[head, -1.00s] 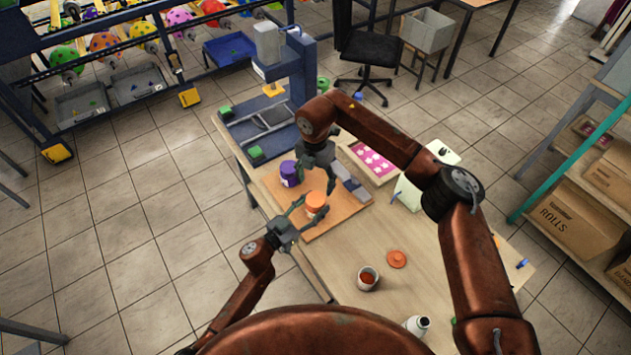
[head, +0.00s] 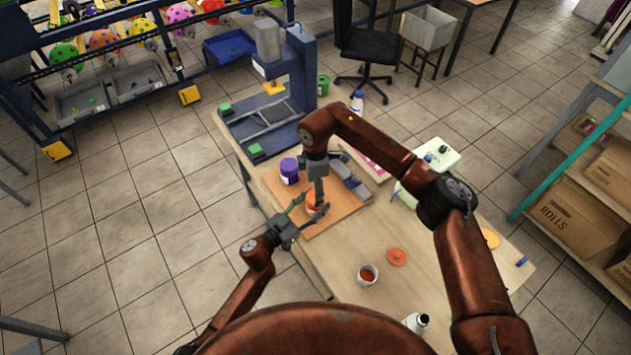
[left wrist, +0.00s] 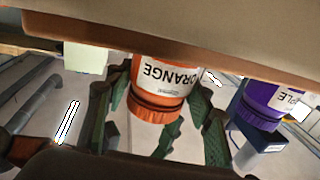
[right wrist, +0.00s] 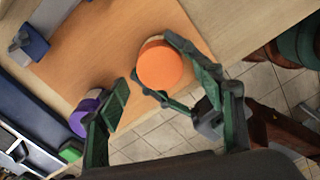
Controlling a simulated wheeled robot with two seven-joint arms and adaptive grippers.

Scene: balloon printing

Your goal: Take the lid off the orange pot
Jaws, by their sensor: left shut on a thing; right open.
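The orange pot (head: 312,204) stands at the front edge of the wooden board, partly hidden by my grippers in the head view. In the left wrist view the orange pot (left wrist: 165,75) appears upside down, its label reading ORANGE and its ribbed orange lid (left wrist: 152,108) on. My left gripper (left wrist: 160,95) is shut around the pot from the side. My right gripper (right wrist: 172,98) is open, pointing down above the pot. The round top of the lid (right wrist: 160,65) shows in the right wrist view, ahead of its fingers; I see no contact with it.
A purple pot (head: 289,171) stands on the board (head: 345,207) just behind the orange one. A grey block (head: 352,182) lies to the right. A blue press (head: 285,95) stands at the back.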

